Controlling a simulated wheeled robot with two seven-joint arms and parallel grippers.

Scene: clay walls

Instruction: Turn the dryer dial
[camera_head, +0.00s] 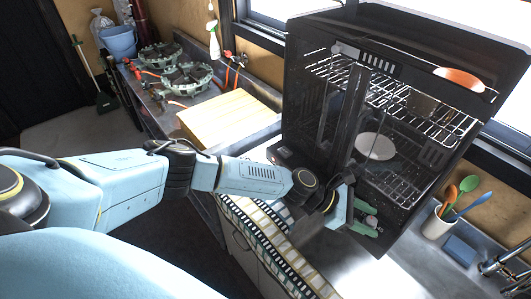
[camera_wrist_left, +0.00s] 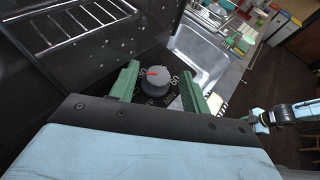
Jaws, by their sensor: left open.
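The dryer (camera_head: 308,75) is a tall dark cabinet with wire racks, right of centre in the head view. Its dial (camera_wrist_left: 155,83) is a round grey knob with a red mark, on a dark panel with white markings in the left wrist view. Part of the dial (camera_head: 371,221) shows between the green fingers in the head view. My left gripper (camera_wrist_left: 158,70) is open, with one finger on each side of the dial; contact cannot be told. In the head view my left gripper (camera_head: 373,219) is at the dryer's lower front. My right gripper is not clearly seen; a blue-and-black arm part shows at right in the wrist view.
A white plate (camera_head: 375,146) sits inside the dryer. A utensil cup (camera_head: 437,222), a blue sponge (camera_head: 459,250) and a faucet (camera_head: 497,265) stand at the right. A wooden board (camera_head: 228,118) lies on the left counter. A patterned towel (camera_head: 262,238) hangs over the front edge.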

